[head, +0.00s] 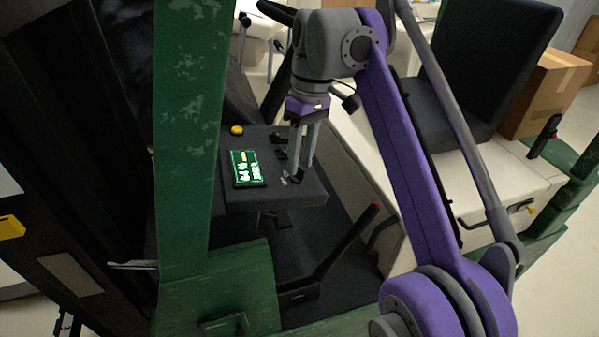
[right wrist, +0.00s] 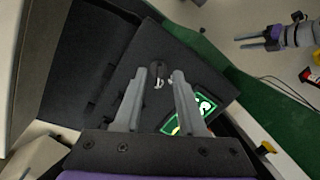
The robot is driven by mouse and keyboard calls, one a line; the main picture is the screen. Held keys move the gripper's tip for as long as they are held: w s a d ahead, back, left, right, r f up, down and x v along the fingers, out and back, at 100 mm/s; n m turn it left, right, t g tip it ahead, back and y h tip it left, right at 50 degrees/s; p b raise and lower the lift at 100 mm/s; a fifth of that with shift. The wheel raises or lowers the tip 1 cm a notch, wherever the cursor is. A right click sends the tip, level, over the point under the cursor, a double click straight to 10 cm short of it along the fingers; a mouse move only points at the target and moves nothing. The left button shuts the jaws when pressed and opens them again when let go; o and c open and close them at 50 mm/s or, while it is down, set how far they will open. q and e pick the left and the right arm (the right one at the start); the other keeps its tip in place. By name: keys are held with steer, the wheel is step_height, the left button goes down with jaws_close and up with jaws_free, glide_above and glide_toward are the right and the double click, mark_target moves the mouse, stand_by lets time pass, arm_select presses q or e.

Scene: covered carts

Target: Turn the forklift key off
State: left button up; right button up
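The forklift key is a small dark knob (right wrist: 157,69) on the black dash panel (right wrist: 193,62), with small white marks beside it. In the right wrist view it shows in the gap between the fingertips of my right gripper (right wrist: 160,73). The fingers are apart and do not appear to touch it. In the head view my right gripper (head: 298,178) points down at the dash, its tips by the panel's right edge, and the fingers partly hide the key area. My left gripper (right wrist: 240,42) shows at the upper right of the right wrist view, away from the dash, its two fingers apart.
A lit green display (head: 248,167) lies on the dash left of my right gripper, with a yellow button (head: 237,130) behind it. A green post (head: 190,130) stands at the left. The black seat (head: 487,75) and a cardboard box (head: 545,95) are at the right.

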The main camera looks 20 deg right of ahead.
steer(key=shift+a+f, duration=0.1)
steer(key=shift+f, duration=0.8)
steer(key=shift+c, duration=0.3)
jaws_close()
